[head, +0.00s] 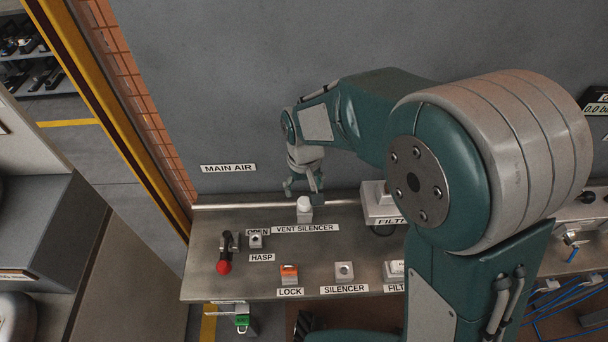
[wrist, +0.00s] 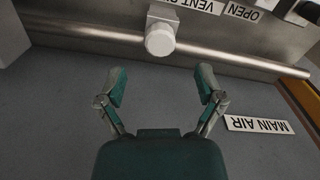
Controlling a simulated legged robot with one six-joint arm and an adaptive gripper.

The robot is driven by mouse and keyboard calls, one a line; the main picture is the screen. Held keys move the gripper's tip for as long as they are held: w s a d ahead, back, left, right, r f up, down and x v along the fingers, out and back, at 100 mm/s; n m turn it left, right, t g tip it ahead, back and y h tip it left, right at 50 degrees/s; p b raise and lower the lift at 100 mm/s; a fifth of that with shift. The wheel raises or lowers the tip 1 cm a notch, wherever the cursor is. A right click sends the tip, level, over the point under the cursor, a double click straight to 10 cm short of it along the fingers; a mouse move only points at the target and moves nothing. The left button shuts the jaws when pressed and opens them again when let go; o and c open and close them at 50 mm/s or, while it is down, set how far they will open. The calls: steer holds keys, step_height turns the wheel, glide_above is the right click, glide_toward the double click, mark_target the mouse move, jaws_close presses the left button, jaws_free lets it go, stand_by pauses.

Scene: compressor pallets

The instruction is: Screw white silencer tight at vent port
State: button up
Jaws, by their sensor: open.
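The white silencer (head: 304,203) sits on a small grey block at the vent port, behind the VENT SILENCER label (head: 305,228). In the wrist view its round white end (wrist: 160,40) shows at the top middle, on the grey block (wrist: 162,17). My gripper (head: 303,190) is just above and behind the silencer in the head view. In the wrist view my gripper (wrist: 161,88) has its two fingers spread wide, with nothing between them. The silencer lies beyond the fingertips, roughly centred between them and apart from them. The thread between silencer and port is hidden.
A red-knobbed lever (head: 224,266), the hasp block (head: 256,241), an orange lock (head: 289,274) and an empty-looking SILENCER holder (head: 344,270) stand on the metal bench (head: 208,285). A pipe (wrist: 80,38) runs along the wall beside the port. A filter block (head: 380,205) stands to the right.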

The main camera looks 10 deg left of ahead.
mark_target(305, 200)
steer(key=shift+f, duration=2.8)
jaws_close()
steer(key=m, duration=0.3)
steer(key=shift+m, duration=0.3)
steer(key=m, duration=0.2)
steer(key=shift+m, duration=0.9)
